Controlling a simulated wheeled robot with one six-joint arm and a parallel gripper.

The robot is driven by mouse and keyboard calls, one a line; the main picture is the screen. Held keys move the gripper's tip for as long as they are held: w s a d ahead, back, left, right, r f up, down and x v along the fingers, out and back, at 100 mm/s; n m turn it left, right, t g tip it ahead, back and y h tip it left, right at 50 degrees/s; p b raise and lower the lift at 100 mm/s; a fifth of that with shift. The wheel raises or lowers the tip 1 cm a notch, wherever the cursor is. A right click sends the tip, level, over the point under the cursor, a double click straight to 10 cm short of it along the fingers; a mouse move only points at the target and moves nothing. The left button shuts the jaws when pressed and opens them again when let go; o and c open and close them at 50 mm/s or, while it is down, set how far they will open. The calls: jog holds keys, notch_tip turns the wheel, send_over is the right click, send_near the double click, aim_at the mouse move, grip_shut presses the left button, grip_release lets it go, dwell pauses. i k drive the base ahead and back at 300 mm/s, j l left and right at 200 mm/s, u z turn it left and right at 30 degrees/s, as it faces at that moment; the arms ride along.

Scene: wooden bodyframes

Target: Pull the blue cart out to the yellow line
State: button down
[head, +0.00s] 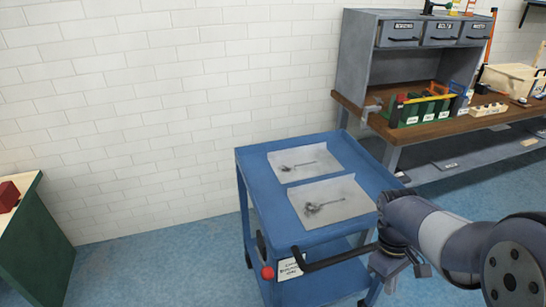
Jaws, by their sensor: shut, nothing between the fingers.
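The blue cart (352,232) stands against the white brick wall, beside the workbench. Its top tray holds two pale sheets, each with a dark tool or tool outline on it. A black handle bar (335,259) sticks out at its front edge, with a red knob (267,272) and a white label (290,268) beside it. My gripper (394,279) is at the cart's front right corner, close to the right end of the handle. It is shut and empty; whether it touches the handle is unclear. The yellow line is not in view.
A wooden workbench (440,128) with a grey drawer cabinet (361,55) and a green tool tote (412,115) stands at right, close behind the cart. A green cabinet (38,250) with a red object on top stands at left. Blue floor (160,270) is clear between it and the cart.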

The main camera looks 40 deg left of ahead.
aim_at(317, 267)
jog(key=k+j, duration=0.15)
jog(key=j, duration=0.2)
jog(key=k+j, duration=0.1)
jog(key=j, duration=0.3)
jog(key=k+j+z, duration=0.1)
jog(key=j, duration=0.25)
jog(key=k+j, duration=0.15)
jog(key=j, duration=0.25)
jog(key=k+j, duration=0.15)
jog(key=j, duration=0.2)
jog(key=k+j+z, duration=0.1)
jog(key=j, duration=0.25)
jog(key=i+j, duration=0.15)
jog(key=j, duration=0.2)
jog(key=i+j, duration=0.1)
jog(key=j, duration=0.25)
jog(key=i+j+z, duration=0.1)
jog(key=j, duration=0.25)
jog(key=i+j, duration=0.2)
jog(key=j, duration=0.15)
jog(key=i+j+z, duration=0.1)
jog(key=j, duration=0.25)
jog(key=i+j, duration=0.1)
jog(key=j, duration=0.25)
jog(key=i+j, duration=0.35)
jog(key=i+l+z, duration=0.05)
